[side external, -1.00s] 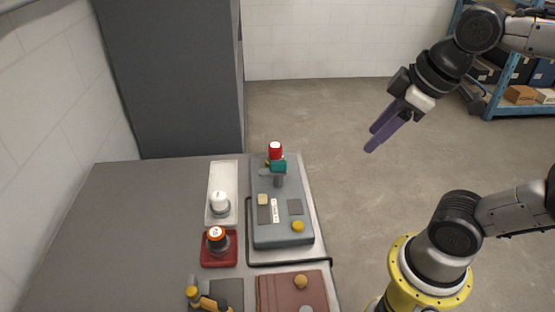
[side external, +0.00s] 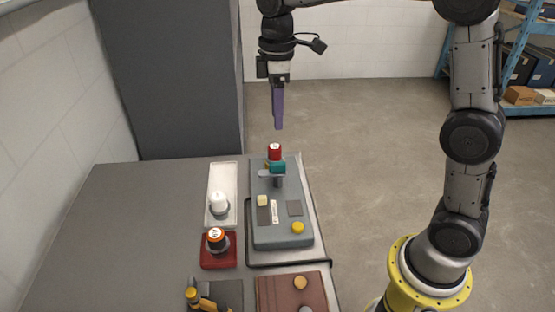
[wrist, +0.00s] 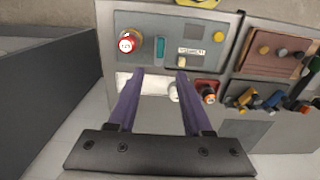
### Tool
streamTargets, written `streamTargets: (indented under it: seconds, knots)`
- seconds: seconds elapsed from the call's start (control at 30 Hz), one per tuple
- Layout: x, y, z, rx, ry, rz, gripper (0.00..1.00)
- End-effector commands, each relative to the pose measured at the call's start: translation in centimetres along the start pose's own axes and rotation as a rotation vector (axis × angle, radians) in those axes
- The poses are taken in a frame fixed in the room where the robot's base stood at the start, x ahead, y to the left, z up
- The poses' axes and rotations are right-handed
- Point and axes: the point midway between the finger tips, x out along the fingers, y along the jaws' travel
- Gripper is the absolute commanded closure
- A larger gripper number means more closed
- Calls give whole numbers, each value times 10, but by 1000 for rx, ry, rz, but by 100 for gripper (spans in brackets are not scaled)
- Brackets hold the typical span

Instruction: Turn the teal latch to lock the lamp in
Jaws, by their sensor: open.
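The teal latch (side external: 278,168) sits near the far end of a grey-blue panel box (side external: 282,238). In the wrist view the latch (wrist: 160,53) is a teal upright bar. A red lamp (side external: 275,152) stands just behind the latch in the side view; in the wrist view the lamp (wrist: 126,44) is left of it, with a white top. Whether the latch touches the lamp I cannot tell. My gripper (side external: 279,127) points down above the far end of the box, apart from lamp and latch. In the wrist view its purple fingers (wrist: 161,73) are apart with nothing between them.
Left of the box are a white tray (side external: 224,170) with a white lamp (side external: 218,201) and a red tray (side external: 205,258) with an orange-topped lamp (side external: 216,236). A brown panel (side external: 268,295) lies nearer. A tall dark cabinet (side external: 170,80) stands behind the table.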

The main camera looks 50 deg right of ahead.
Motion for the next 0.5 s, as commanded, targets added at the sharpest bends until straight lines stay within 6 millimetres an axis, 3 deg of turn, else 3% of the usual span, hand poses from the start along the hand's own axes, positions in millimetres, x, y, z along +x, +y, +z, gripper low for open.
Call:
streamTargets:
  seconds: [0.17, 0.5]
  knots:
    - [20, -1, 0, 0, -4, -4, 50]
    - [86, -1, 1, 1, -4, -4, 50]
